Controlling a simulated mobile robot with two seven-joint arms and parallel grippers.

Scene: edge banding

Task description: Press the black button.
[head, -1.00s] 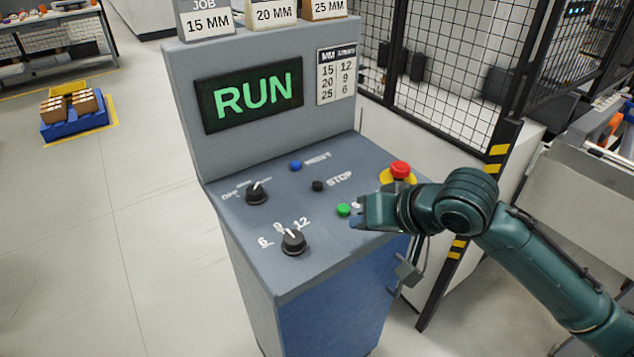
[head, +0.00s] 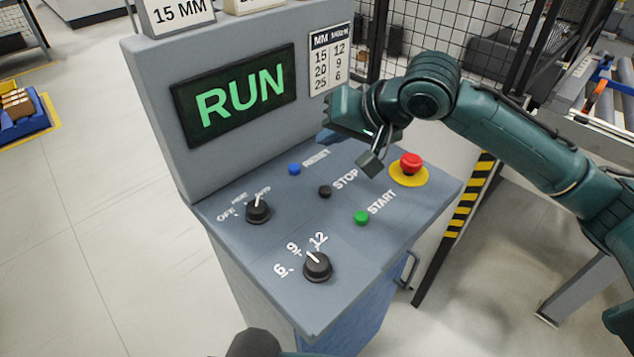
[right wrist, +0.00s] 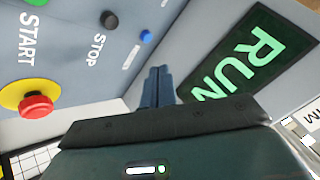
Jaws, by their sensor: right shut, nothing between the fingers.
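The black button (head: 325,191), labelled STOP, sits on the sloping grey console top (head: 235,235) in the head view, between a blue button and a green button. It also shows near the top of the right wrist view (right wrist: 109,20). My right gripper (head: 327,136) is shut and empty. It is raised above the console, beyond the black button toward the display panel, and apart from the button. Its closed blue fingertips show in the right wrist view (right wrist: 157,76). My left gripper is not in view.
The blue button (head: 294,169), green START button (head: 361,218) and red emergency button (head: 411,162) are close by. Two black knobs (head: 257,209) (head: 317,266) stand on the near side. The upright panel's display (head: 235,93) reads RUN. A mesh fence (head: 400,40) stands behind.

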